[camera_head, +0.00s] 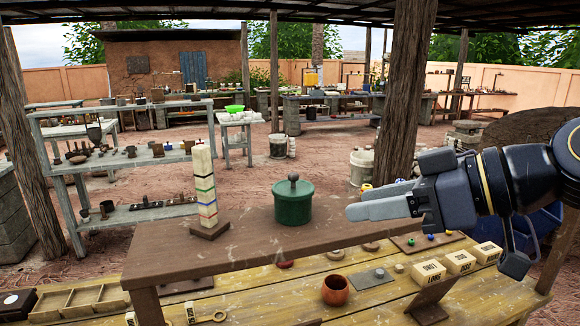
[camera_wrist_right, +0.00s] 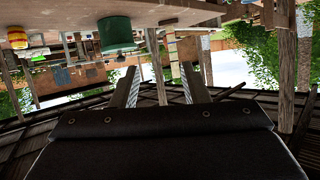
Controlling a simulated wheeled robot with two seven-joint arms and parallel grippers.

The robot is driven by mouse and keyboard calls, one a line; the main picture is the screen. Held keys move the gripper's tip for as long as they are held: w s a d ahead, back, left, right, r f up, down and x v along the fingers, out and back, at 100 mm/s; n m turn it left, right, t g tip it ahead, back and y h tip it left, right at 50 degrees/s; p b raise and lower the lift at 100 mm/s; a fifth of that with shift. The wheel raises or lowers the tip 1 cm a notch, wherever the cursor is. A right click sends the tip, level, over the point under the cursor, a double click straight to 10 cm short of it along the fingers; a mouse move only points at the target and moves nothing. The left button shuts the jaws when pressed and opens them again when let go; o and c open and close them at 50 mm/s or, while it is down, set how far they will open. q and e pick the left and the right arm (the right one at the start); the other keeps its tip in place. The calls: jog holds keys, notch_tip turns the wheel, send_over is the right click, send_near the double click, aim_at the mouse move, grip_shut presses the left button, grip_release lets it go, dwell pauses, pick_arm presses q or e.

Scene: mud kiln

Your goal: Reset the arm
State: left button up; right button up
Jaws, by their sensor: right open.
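My right gripper (camera_head: 382,204) comes in from the right in the head view, its fingers pointing left. It is level with the raised wooden shelf (camera_head: 250,241), and no object shows between its fingers. In the right wrist view the two fingers (camera_wrist_right: 160,90) stand apart with empty space between them. A dark green lidded pot (camera_head: 293,204) stands on the shelf, left of the fingertips and apart from them. The pot also shows upside down in the right wrist view (camera_wrist_right: 117,34). My left gripper is not in view.
A pale block tower with coloured bands (camera_head: 204,184) stands on the shelf's left part. On the wooden table (camera_head: 400,300) below are an orange-brown cup (camera_head: 335,289), labelled blocks (camera_head: 460,262) and a wooden divided tray (camera_head: 80,301). A thick post (camera_head: 404,90) rises behind the gripper.

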jog(key=s+d+f+m+h, duration=0.2)
jog(key=s+d+f+m, duration=0.1)
jog(key=f, duration=0.8)
jog(key=s+d+f+m+h, duration=0.3)
jog(key=s+f+m, duration=0.2)
jog(key=f, duration=0.6)
jog(key=s+d+f+m+g+h, duration=0.1)
jog(key=s+d+f+m, duration=0.3)
jog(key=f, duration=0.7)
jog(key=shift+s+f+m+h, duration=0.3)
jog(key=shift+s+h, duration=0.2)
jog(key=shift+h, duration=0.3)
